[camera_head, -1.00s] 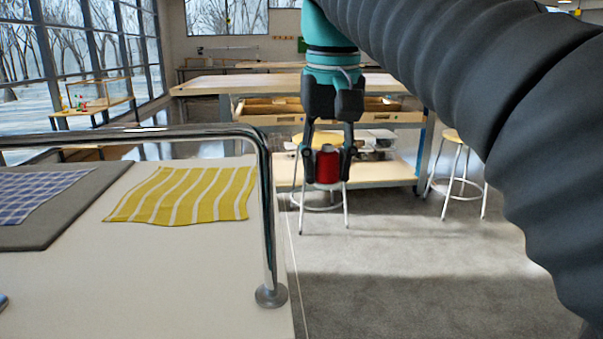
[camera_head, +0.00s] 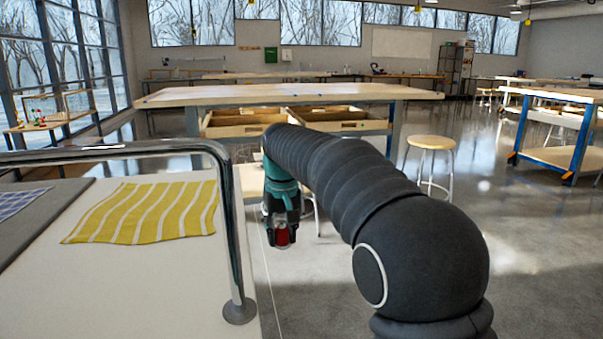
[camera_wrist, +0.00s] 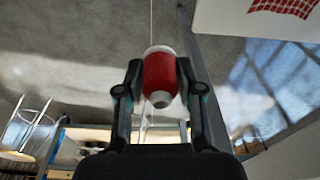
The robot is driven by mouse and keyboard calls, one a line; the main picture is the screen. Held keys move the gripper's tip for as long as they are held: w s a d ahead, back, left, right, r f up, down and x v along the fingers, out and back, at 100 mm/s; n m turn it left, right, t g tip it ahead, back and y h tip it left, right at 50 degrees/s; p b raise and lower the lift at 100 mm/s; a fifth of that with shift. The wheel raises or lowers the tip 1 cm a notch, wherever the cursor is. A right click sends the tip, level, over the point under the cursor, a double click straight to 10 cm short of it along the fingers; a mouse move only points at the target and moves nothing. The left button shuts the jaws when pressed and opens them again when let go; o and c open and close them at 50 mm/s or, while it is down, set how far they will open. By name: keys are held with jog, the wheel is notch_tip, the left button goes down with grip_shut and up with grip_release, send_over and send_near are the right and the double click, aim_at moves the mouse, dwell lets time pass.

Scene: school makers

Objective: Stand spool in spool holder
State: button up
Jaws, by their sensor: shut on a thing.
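The spool is red with white ends. In the wrist view the spool (camera_wrist: 160,77) sits between the two fingers of my gripper (camera_wrist: 160,82), which is shut on it. In the head view my gripper (camera_head: 281,226) hangs low, and the red spool (camera_head: 282,237) shows at its tip, over the floor just right of the white table. The gripper is apart from the table. I cannot make out a spool holder in either view.
The white table (camera_head: 140,285) at left carries a yellow striped cloth (camera_head: 145,212) and a grey mat (camera_head: 50,222). A metal rail (camera_head: 236,240) stands along its right edge. A workbench (camera_head: 290,94) and a stool (camera_head: 431,144) stand beyond. Floor at right is open.

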jog(key=d+f, duration=0.4)
jog(key=f, duration=0.6)
jog(key=d+f+m, duration=0.1)
jog(key=d+f, duration=0.3)
jog(key=f, duration=0.6)
jog(key=shift+w+d+f, duration=0.15)
jog(key=shift+w+f, duration=0.05)
jog(key=shift+m, duration=0.4)
jog(key=s+d+f, duration=0.1)
jog(key=f, duration=0.1)
jog(key=d+f, duration=0.1)
jog(key=f, duration=0.1)
jog(key=s+d+f, duration=0.1)
jog(key=d+f, duration=0.1)
jog(key=f, duration=0.1)
jog(key=shift+s, duration=0.35)
grip_shut()
jog(key=s+d+f+m, duration=0.1)
jog(key=s+d+f, duration=0.5)
jog(key=d+f, duration=0.2)
jog(key=shift+f+m, duration=0.4)
jog(key=shift+f, duration=0.55)
